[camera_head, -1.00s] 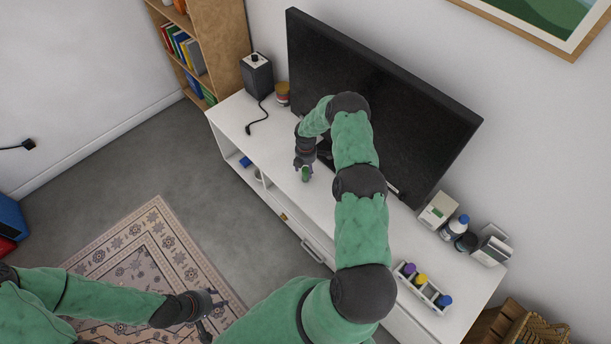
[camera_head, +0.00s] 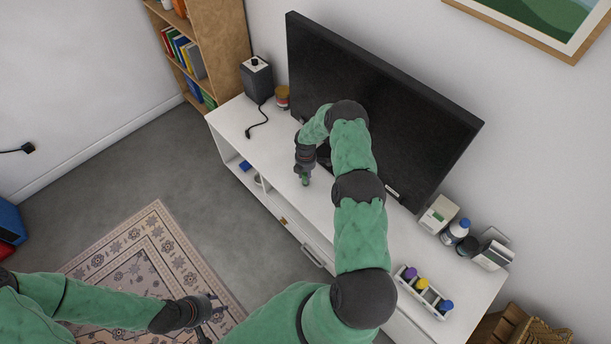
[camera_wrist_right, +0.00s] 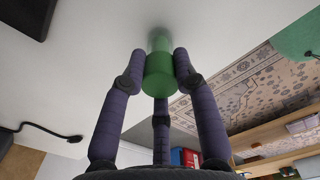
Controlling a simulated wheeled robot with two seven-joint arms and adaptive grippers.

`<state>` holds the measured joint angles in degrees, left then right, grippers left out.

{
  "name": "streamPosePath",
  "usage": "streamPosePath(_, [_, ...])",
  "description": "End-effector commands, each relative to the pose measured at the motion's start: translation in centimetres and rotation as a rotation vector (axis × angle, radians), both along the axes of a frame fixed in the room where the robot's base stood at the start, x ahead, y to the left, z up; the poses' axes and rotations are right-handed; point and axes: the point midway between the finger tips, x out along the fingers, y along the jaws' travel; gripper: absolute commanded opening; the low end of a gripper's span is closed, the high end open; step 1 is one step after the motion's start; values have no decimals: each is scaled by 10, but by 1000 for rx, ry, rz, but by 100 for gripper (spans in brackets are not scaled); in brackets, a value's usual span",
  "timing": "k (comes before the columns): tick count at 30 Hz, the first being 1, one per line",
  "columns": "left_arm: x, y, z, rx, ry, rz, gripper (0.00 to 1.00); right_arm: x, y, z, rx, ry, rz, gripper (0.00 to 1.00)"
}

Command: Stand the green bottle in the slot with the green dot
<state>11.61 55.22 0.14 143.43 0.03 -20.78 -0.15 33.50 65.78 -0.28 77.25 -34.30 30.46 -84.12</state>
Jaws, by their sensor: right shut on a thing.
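The green bottle (camera_head: 305,181) is on the white cabinet top in front of the television, mostly hidden by my right gripper. In the right wrist view its green top (camera_wrist_right: 160,78) sits between the fingers. My right gripper (camera_head: 304,177) points down from above and is shut on the bottle. A white rack (camera_head: 433,300) stands near the cabinet's right end, holding a purple-topped, a yellow-topped and a blue-topped bottle. A gap shows between the yellow and blue ones. The green dot is too small to make out. My left gripper (camera_head: 211,320) is open and empty over the rug.
The television (camera_head: 380,105) stands close behind my right arm. A dark speaker (camera_head: 257,80) with a cable and a jar (camera_head: 282,97) are at the left end. A white box (camera_head: 438,213) and blue-capped bottle (camera_head: 456,232) stand behind the rack. The cabinet's front strip is fairly clear.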

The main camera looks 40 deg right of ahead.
Motion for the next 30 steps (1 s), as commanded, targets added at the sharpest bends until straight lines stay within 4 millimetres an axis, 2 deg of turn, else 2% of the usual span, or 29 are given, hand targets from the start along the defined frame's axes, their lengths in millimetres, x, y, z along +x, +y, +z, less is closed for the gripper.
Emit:
streamPosePath(5, [0,0,7,0,0,0,40,1,-1,16,-1,-2,0,0])
streamPosePath(8, [0,0,14,0,0,0,40,1,-1,35,-2,-2,-1,0])
streamPosePath(18, [0,0,37,0,0,0,40,-33,49,98,0,1,5,0])
streamPosePath(24, [0,0,42,0,0,0,40,-58,85,115,0,0,4,0])
streamPosePath(30, [0,0,43,0,0,0,40,-72,106,125,0,-1,2,0])
